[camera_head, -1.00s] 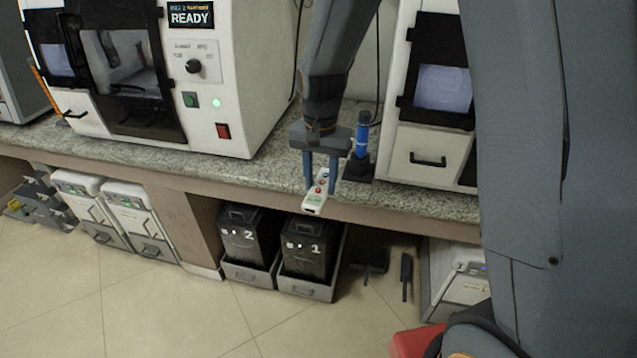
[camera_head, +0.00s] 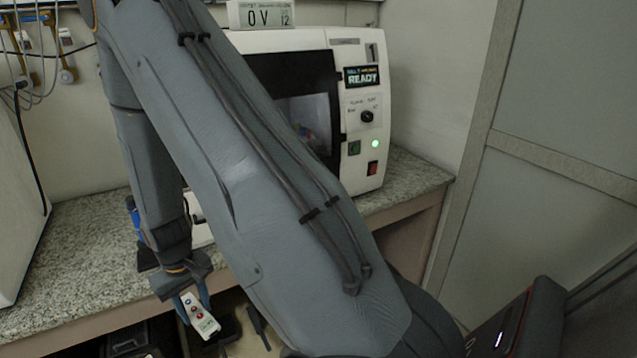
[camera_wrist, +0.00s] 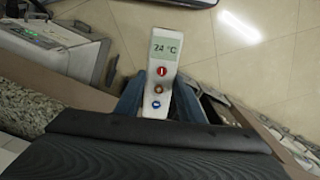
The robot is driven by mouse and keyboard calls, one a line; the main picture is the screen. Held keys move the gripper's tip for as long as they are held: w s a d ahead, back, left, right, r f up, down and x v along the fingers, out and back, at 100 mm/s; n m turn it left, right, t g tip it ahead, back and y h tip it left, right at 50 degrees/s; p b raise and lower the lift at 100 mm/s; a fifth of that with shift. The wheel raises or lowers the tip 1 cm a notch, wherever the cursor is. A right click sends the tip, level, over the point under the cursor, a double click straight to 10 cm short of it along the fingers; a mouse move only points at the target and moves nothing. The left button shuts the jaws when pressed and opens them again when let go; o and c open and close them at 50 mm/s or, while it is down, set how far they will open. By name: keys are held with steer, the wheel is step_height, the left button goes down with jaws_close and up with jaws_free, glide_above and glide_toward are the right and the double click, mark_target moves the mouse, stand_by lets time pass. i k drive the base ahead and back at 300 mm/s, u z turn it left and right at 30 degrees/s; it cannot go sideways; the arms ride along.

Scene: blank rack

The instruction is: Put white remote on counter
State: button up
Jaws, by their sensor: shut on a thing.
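The white remote (camera_head: 200,314) is held between the fingers of my gripper (camera_head: 192,298), which is shut on it. In the wrist view the remote (camera_wrist: 161,70) shows a small screen reading about 24 °C and red, brown and blue buttons, with the blue fingers of my gripper (camera_wrist: 160,100) on both sides. The speckled granite counter (camera_head: 85,245) lies behind and left of my gripper in the head view. The remote appears in front of the counter's front edge, over the floor side. The counter's edge also shows at the left of the wrist view (camera_wrist: 25,105).
A white machine (camera_head: 371,100) with a READY display stands on the counter at the right. A blue and black upright item (camera_head: 136,222) is partly hidden behind my arm. Free counter lies left of my arm. Dark bins (camera_head: 135,340) sit below.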

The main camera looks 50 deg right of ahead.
mark_target(395, 174)
steer(key=z, duration=0.5)
steer(key=k, duration=0.55)
steer(key=z, duration=1.1)
steer(key=i, duration=0.65)
steer(key=z, duration=0.75)
steer(key=i, duration=0.8)
